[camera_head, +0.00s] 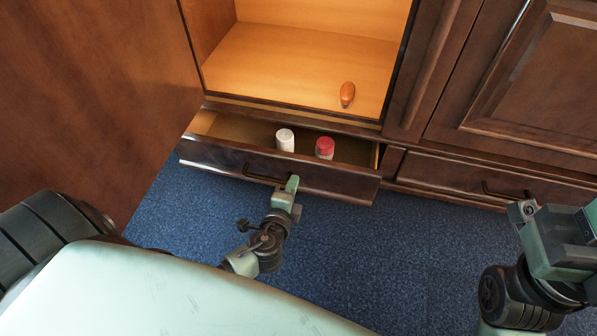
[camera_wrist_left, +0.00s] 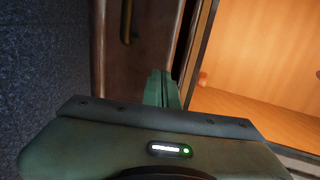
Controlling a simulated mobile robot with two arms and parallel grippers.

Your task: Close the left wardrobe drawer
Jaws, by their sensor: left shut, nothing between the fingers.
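The left wardrobe drawer (camera_head: 225,160) is pulled partway out below the open wardrobe compartment. It has a dark wood front with a dark bar handle (camera_head: 262,179). Inside it stand a white bottle or can (camera_head: 285,140) and a red-topped one (camera_head: 325,148). My left gripper (camera_head: 292,184) is shut and empty, with its tips at the drawer front just right of the handle; whether they touch cannot be told. In the left wrist view the shut fingers (camera_wrist_left: 160,88) point at the dark drawer front (camera_wrist_left: 142,50), with the handle (camera_wrist_left: 128,20) beyond. My right gripper is only partly seen at the right.
An open wooden door (camera_head: 90,90) stands at the left. A small orange-brown object (camera_head: 347,94) lies on the wardrobe floor (camera_head: 290,60). A shut right drawer (camera_head: 450,176) with a handle is beside the open one. Blue carpet (camera_head: 370,250) in front is clear.

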